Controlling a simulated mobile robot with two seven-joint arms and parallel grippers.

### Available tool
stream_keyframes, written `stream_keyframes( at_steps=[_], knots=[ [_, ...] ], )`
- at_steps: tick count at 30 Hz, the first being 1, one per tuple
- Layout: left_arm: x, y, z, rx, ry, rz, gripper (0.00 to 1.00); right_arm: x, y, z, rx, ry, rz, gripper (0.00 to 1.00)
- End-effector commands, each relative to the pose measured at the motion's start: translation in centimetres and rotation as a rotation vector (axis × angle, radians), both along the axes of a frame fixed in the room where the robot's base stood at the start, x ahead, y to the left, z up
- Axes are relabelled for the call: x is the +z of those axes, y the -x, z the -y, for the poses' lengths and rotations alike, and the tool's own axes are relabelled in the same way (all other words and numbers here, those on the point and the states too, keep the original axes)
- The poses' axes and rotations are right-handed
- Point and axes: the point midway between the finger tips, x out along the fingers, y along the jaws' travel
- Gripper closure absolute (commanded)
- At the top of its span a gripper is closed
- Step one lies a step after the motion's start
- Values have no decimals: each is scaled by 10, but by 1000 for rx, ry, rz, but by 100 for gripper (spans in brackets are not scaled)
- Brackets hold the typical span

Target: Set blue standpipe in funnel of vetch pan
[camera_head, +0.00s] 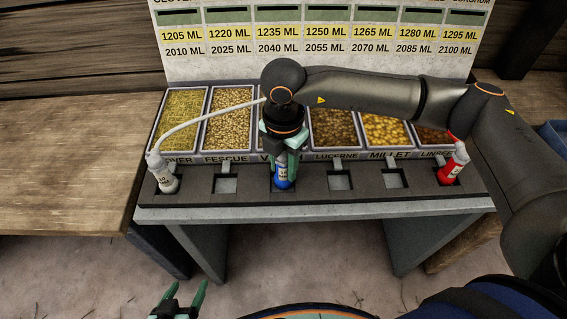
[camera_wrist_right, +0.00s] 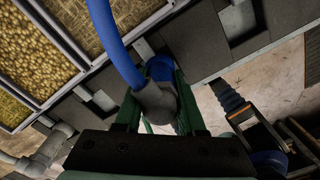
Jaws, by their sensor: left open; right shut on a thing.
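The blue standpipe (camera_head: 283,176) is upright at the third place of the dark front ledge, before the vetch pan, whose label is mostly hidden by my arm. My right gripper (camera_head: 281,162) is shut on it from above. In the right wrist view, the green fingers (camera_wrist_right: 160,112) flank its grey elbow (camera_wrist_right: 157,98), and a blue hose (camera_wrist_right: 117,42) leads away. The vetch funnel is hidden under the standpipe and gripper; I cannot tell whether the standpipe is seated. My left gripper (camera_head: 186,292) is open and empty, low in front of the bench.
A white standpipe (camera_head: 164,179) stands at the ledge's left end, its pale hose (camera_head: 205,118) rising toward my right arm. A red standpipe (camera_head: 452,167) stands at the right end. The square funnels at fescue (camera_head: 226,184), lucerne (camera_head: 340,181) and millet (camera_head: 396,179) are empty.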

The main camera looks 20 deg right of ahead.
Motion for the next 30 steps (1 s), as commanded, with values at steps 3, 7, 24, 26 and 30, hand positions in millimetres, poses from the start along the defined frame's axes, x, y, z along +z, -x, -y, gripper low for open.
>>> stream_keyframes(
  at_steps=[3, 7, 24, 26, 30],
  knots=[
    [-3, 0, -1, 2, -2, -1, 26, -1, -1, 0, 0, -2, 2, 100],
    [-4, 0, -2, 3, -3, -1, 26, -3, -1, 0, 0, -2, 2, 100],
    [-6, 0, -2, 3, -3, -1, 26, -6, 0, 0, 0, -1, 1, 26],
    [-6, 1, -2, 2, -2, -2, 26, -6, 0, 0, 0, -1, 1, 26],
    [-6, 1, -2, 2, -2, -2, 26, -7, 0, 0, 0, 1, -2, 26]
  ],
)
